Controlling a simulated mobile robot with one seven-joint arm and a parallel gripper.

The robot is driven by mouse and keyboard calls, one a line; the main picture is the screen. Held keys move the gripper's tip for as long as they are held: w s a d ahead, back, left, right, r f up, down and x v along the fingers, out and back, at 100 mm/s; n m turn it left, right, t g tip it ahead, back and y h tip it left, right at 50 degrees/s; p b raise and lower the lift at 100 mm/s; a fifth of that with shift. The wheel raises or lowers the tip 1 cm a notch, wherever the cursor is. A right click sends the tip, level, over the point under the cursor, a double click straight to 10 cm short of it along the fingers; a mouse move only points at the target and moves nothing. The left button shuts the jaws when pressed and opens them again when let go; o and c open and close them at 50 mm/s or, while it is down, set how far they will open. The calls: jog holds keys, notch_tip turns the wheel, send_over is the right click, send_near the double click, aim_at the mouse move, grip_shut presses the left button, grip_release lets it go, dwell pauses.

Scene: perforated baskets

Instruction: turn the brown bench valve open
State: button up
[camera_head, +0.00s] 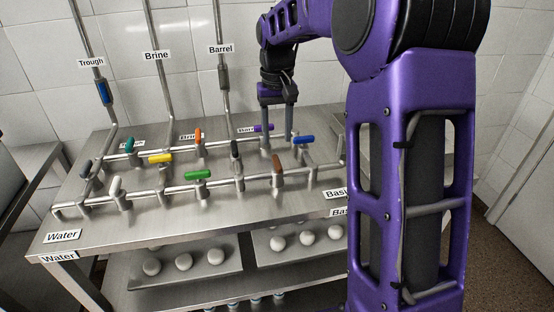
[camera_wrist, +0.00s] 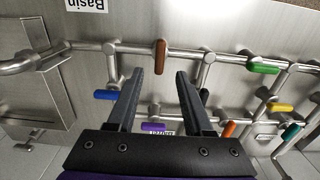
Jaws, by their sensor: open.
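The brown valve handle (camera_head: 277,164) sits on the front pipe of the steel bench, near the pipe's right end. In the wrist view the brown handle (camera_wrist: 160,56) lies crosswise to its pipe, just beyond and between my fingertips. My gripper (camera_head: 277,136) points down over the bench behind the brown handle. In the wrist view my gripper (camera_wrist: 160,74) is open and empty, its fingers on either side of the handle's line. I see no contact with the handle.
A blue handle (camera_head: 303,140) and a purple handle (camera_head: 263,127) are close to my fingers. A black handle (camera_head: 235,149) and a green handle (camera_head: 198,174) stand to the left. Labelled upright pipes (camera_head: 163,80) rise behind. A lower shelf (camera_head: 190,293) holds pale round objects.

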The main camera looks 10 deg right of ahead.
aim_at(277, 160)
notch_tip(277, 160, down, 7)
jog(key=shift+f+b, duration=0.15)
jog(key=shift+b, duration=0.35)
grip_shut()
